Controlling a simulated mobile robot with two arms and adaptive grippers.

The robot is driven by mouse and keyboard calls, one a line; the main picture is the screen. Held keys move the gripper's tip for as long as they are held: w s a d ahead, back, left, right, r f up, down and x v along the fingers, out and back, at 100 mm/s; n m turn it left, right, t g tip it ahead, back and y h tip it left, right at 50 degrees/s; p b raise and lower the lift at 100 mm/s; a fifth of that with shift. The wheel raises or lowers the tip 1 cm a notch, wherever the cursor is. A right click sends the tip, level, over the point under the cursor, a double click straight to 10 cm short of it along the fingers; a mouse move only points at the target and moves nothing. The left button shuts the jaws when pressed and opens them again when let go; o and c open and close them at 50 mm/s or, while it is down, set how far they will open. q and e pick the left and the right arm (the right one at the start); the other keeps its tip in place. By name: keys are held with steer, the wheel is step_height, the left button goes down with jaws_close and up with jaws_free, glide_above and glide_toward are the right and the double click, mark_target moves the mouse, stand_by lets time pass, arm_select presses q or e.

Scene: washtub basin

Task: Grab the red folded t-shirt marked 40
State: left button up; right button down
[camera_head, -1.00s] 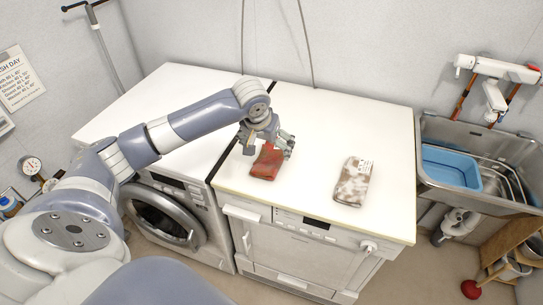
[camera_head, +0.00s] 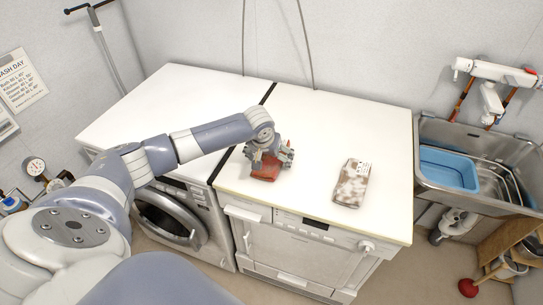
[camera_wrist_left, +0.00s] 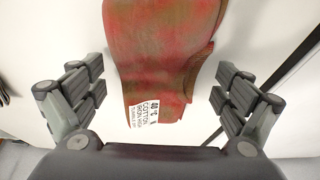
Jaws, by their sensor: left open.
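The red folded t-shirt (camera_head: 265,171) lies on the white top of the right-hand machine. My right gripper is not in view.
A brown-and-white folded cloth (camera_head: 351,184) with a tag lies to the right on the same white worktop (camera_head: 330,120). A metal sink (camera_head: 425,185) with a blue tub (camera_head: 447,170) stands at far right. The worktop behind the t-shirt is clear.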

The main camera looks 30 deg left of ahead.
arm_select(q)
steer(key=shift+f, duration=0.2)
steer(key=c, duration=1.2)
steer(key=shift+c, duration=0.2)
steer(key=shift+r, duration=0.2)
